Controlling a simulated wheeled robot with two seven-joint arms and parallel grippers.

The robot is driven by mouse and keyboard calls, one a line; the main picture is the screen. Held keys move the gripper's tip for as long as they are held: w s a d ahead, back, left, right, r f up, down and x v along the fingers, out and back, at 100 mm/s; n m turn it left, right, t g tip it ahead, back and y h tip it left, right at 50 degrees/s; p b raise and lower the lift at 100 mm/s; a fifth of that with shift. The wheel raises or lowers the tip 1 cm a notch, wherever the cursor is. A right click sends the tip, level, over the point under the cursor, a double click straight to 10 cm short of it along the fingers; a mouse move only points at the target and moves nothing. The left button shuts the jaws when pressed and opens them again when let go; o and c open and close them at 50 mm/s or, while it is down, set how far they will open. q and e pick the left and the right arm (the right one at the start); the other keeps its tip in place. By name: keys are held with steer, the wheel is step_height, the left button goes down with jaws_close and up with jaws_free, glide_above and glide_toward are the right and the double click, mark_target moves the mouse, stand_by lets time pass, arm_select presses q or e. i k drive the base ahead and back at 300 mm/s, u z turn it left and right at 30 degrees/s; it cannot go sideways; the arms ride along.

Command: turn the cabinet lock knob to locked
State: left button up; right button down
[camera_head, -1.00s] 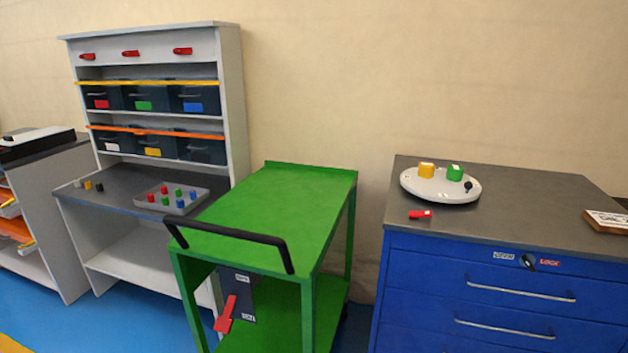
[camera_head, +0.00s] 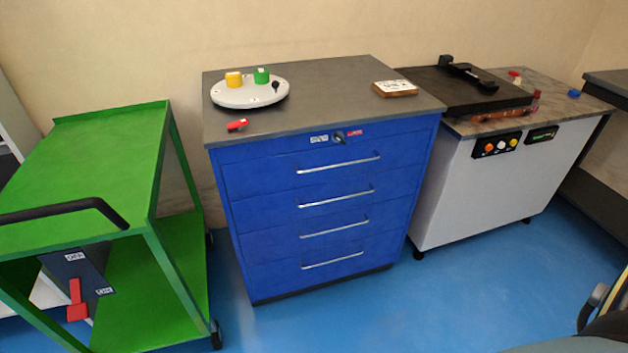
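The blue drawer cabinet (camera_head: 262,174) stands in the middle of the view with a dark grey top. Its small black lock knob (camera_head: 338,138) sits at the top centre of the front face, above the first drawer handle. A pale label (camera_head: 319,139) is left of the knob and a red label (camera_head: 355,133) is right of it. The knob looks slanted, but it is too small to tell which label it points to. Neither of my grippers is in view.
A green cart (camera_head: 110,135) stands left of the cabinet, with a gap between. A white machine bench (camera_head: 480,190) stands close on the right. A round white tray (camera_head: 240,99), red clip (camera_head: 237,125) and sign block (camera_head: 395,89) are on the cabinet top. Blue floor (camera_head: 340,310) in front is open.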

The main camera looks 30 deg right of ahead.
mark_target(339, 135)
steer(key=z, duration=3.25)
steer(key=k, duration=1.3)
steer(key=u, duration=1.1)
steer(key=i, duration=1.2)
steer(key=u, duration=0.2)
